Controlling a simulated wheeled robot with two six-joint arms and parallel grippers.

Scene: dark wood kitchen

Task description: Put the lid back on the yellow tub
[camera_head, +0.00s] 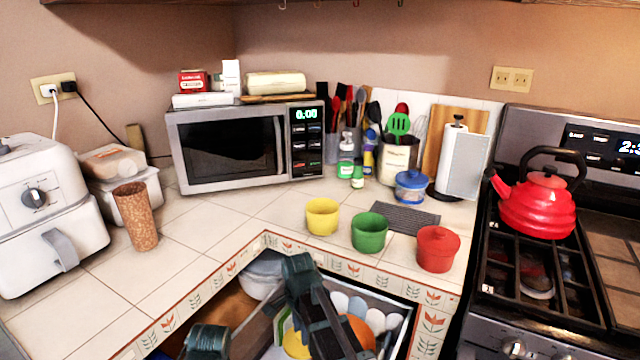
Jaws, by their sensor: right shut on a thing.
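The yellow tub (322,216) stands upright near the counter's front edge, and its top looks open. My right gripper (300,275) is dark and is over the open space below the counter edge, in front of the yellow tub and apart from it. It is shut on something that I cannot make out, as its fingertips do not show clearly. A yellow round thing (297,343) shows partly below it; I cannot tell whether this is a lid or whether it is held. A dark part of my left arm shows at the bottom left; its fingertips do not show.
A lidded blue jar (411,187) and a dark mat (406,217) are behind. A cork-like cylinder (136,216) stands left. The counter (235,222) left of the yellow tub is clear.

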